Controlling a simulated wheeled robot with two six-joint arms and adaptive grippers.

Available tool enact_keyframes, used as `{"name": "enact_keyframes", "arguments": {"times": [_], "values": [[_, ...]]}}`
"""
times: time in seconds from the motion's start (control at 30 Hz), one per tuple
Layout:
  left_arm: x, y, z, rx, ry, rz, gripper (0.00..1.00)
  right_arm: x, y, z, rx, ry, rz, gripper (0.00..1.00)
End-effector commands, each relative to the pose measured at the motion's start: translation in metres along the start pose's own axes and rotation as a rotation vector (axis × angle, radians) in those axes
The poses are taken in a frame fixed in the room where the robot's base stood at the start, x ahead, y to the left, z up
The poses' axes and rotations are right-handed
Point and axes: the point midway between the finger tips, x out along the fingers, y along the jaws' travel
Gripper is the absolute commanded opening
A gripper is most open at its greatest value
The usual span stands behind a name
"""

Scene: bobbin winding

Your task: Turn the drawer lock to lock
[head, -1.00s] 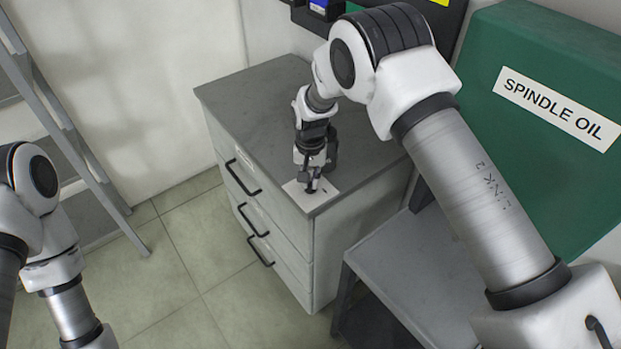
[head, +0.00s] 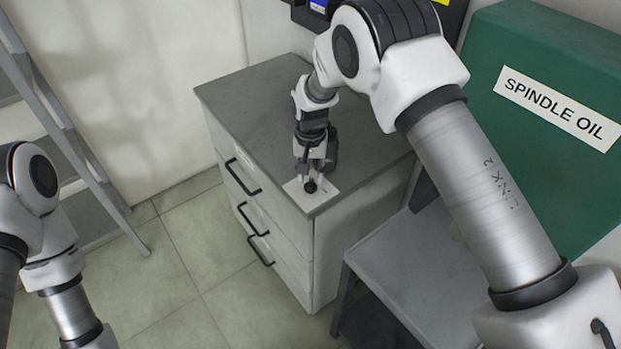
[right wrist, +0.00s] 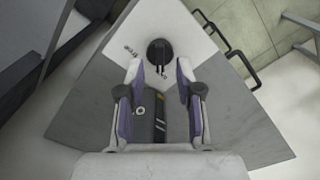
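The drawer lock is a round black knob (head: 310,186) on a white plate (head: 327,197) at the front corner of the grey cabinet top (head: 250,100). My right gripper (head: 311,178) is just behind the knob in the head view. In the right wrist view its two fingers (right wrist: 160,68) are spread, with nothing between the tips, and the knob shows beyond them, apparently clear of both. My left gripper is outside the frames; only part of its arm shows.
The cabinet's drawers, with black handles (head: 243,177), look closed. A grey bench (head: 420,265) stands right of the cabinet, near a green spindle oil container (head: 540,110). A grey ladder-like frame (head: 75,135) leans at the left. The floor before the drawers is clear.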

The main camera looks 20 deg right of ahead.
Motion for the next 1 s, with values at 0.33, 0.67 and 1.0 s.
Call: {"name": "enact_keyframes", "arguments": {"times": [0.33, 0.67, 1.0], "values": [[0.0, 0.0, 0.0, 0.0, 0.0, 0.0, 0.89, -0.083, 0.0, 0.0, -0.001, 0.0, 0.001, 0.35], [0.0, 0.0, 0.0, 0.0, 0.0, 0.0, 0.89, -0.094, 0.0, 0.001, -0.001, -0.003, 0.002, 0.35], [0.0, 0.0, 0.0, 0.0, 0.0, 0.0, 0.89, -0.094, 0.0, 0.001, -0.001, -0.002, 0.002, 0.35]]}}
